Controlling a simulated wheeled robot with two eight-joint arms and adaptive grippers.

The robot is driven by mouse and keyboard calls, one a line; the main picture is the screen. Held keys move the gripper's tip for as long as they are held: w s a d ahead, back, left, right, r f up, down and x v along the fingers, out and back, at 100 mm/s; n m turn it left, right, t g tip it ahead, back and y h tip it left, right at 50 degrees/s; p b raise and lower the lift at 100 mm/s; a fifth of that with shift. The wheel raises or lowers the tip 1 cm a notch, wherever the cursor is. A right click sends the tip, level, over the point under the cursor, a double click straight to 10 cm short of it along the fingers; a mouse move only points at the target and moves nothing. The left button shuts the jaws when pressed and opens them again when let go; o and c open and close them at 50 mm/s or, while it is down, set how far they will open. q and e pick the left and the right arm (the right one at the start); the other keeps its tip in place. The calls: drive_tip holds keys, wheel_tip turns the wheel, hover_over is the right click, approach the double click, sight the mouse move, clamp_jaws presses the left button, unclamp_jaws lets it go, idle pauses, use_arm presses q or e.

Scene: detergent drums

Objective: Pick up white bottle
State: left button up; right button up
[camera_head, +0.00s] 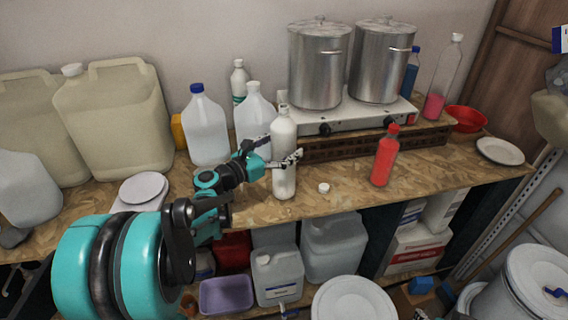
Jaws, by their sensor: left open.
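The white bottle (284,181) stands upright near the front edge of the wooden worktop (340,183), at the middle of the view. My left gripper (281,152) reaches it from the left at about mid-height. The gripper is open, with one finger crossing in front of the bottle and the other near its left side. I cannot tell whether the fingers touch it. A small white cap (323,188) lies on the worktop to the right of the bottle. My right gripper is not in view.
Clear jugs (206,128) stand close behind the bottle on the left. Two steel pots (318,70) sit on a white stove (350,118) behind it. A red bottle (384,160) stands to the right. Large beige canisters (115,120) stand at the left.

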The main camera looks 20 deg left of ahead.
sight(285, 132)
use_arm(q)
drive_tip(key=shift+w, duration=0.1)
drive_tip(key=c, duration=2)
drive_tip(key=shift+r, duration=0.1)
drive_tip(key=shift+r+p, duration=0.55)
drive_tip(key=shift+r, duration=0.25)
drive_tip(key=r, duration=0.1)
drive_tip(key=r+p, duration=0.1)
drive_tip(key=r, duration=0.1)
drive_tip(key=shift+d, duration=0.25)
drive_tip(key=s+d+r+p, duration=0.1)
drive_tip(key=d+r, duration=0.1)
drive_tip(key=d, duration=0.1)
drive_tip(key=s+d+r+p, duration=0.1)
drive_tip(key=d+r+p, duration=0.1)
drive_tip(key=d, duration=0.2)
drive_tip(key=s+d+r+p, duration=0.1)
drive_tip(key=d+r, duration=0.1)
drive_tip(key=d, duration=0.1)
drive_tip(key=shift+d+r, duration=0.15)
drive_tip(key=shift+d, duration=0.25)
